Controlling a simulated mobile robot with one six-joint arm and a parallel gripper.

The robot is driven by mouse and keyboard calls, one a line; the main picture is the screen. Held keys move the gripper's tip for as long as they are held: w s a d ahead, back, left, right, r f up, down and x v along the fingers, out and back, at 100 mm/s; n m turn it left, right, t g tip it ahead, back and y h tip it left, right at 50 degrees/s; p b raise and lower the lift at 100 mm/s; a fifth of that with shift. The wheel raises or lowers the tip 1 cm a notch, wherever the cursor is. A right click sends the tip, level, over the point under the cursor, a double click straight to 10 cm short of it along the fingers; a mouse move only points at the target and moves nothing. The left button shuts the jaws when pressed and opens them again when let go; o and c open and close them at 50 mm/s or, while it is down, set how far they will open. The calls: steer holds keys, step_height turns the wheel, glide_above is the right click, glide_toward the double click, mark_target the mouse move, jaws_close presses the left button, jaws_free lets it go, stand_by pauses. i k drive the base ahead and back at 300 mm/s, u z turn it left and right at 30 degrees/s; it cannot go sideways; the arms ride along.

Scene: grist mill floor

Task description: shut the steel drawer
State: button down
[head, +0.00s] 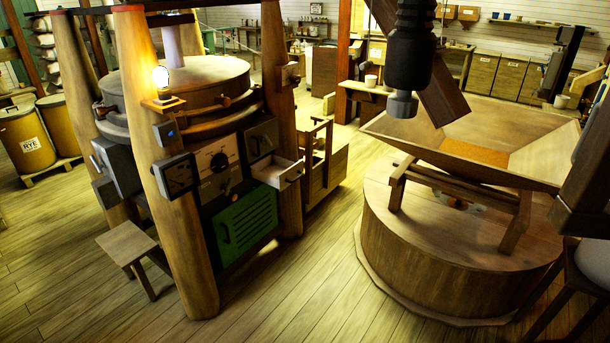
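The steel drawer (277,172) is a pale grey, shallow drawer in the front of the mill cabinet, left of the picture's middle. It stands pulled out toward the right front, with its open top and inside showing. A small dark handle shows on its front face. I see nothing touching it. I cannot make out my gripper or its fingertips in the head view. Dark machine-like parts hang at the top centre and right edge, well to the right of the drawer, but no fingers show on them.
A stool (128,245) is at left. A round wooden hopper stand (450,250) fills the right. Floor between is clear.

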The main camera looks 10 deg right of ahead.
mark_target(276, 170)
steer(key=u, duration=0.7)
steer(key=i, duration=1.2)
steer(key=u, duration=0.35)
